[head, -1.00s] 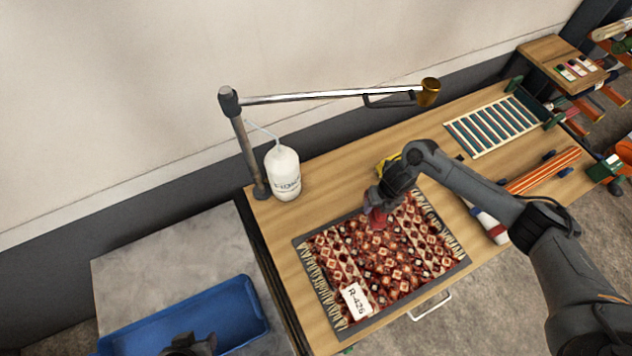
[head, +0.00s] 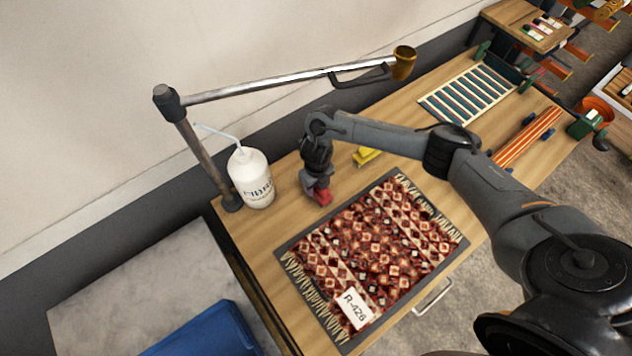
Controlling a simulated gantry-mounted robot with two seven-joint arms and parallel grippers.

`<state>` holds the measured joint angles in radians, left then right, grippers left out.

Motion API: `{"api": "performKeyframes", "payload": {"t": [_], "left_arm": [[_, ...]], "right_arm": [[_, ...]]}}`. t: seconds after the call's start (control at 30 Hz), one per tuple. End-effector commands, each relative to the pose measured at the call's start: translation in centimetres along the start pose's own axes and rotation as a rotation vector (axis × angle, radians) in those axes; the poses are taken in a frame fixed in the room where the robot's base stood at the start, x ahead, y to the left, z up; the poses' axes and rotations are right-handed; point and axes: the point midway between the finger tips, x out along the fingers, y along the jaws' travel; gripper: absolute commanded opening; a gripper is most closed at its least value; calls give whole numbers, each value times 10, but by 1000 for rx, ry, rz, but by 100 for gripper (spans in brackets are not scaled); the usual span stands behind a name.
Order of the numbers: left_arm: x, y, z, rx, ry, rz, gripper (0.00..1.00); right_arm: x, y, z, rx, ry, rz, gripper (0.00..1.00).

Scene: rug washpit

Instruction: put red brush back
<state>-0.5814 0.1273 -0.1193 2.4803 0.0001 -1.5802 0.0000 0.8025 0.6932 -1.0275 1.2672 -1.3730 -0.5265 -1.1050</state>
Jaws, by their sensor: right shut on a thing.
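The red brush (head: 322,195) is in my right gripper (head: 317,180), which is shut on it. The gripper points down over the wooden table, just beyond the far edge of the patterned rug and to the right of the white bottle. Whether the brush touches the table I cannot tell. My left gripper is not in view.
A white wash bottle (head: 252,178) stands left of the right gripper. A lamp-like arm on a post (head: 285,82) reaches over the table's back. A yellow object (head: 366,156) lies behind my arm. A blue bin (head: 205,335) sits lower left.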

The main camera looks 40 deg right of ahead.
Motion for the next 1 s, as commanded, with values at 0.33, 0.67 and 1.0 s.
{"api": "performKeyframes", "payload": {"t": [0.33,0.67,1.0], "left_arm": [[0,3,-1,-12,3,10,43],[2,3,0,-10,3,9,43],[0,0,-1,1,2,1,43]], "right_arm": [[2,0,1,0,-2,0,19],[6,0,0,0,-1,0,73],[2,0,0,1,-1,0,73]]}}
